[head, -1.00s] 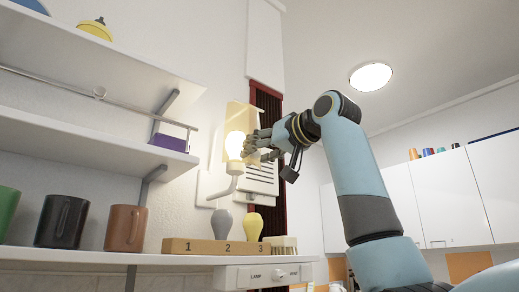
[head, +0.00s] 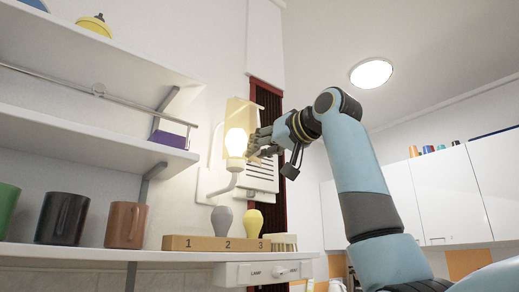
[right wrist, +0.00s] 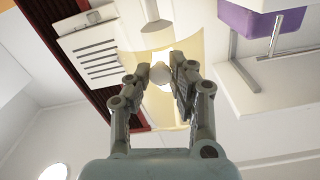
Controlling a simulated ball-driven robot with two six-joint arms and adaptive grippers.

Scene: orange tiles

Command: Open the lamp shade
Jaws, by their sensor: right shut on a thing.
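The lamp's cream shade (head: 240,112) stands behind and above a lit bulb (head: 236,141) on a bent white wall arm. The bulb's front is uncovered in the head view. My right gripper (head: 256,146) is at the right of the bulb, in front of the shade's lower right side. In the right wrist view its fingertips (right wrist: 161,76) close around a small rounded piece (right wrist: 160,72), which seems to be the shade's knob. The shade (right wrist: 190,52) also shows behind the fingers there. My left gripper is out of view.
Below the lamp, a shelf holds a numbered wooden block (head: 205,243) with a grey bulb (head: 222,219) and a yellow bulb (head: 253,221), and a brush (head: 284,242). Mugs (head: 126,225) stand at left. A striped panel (head: 264,173) is behind the gripper.

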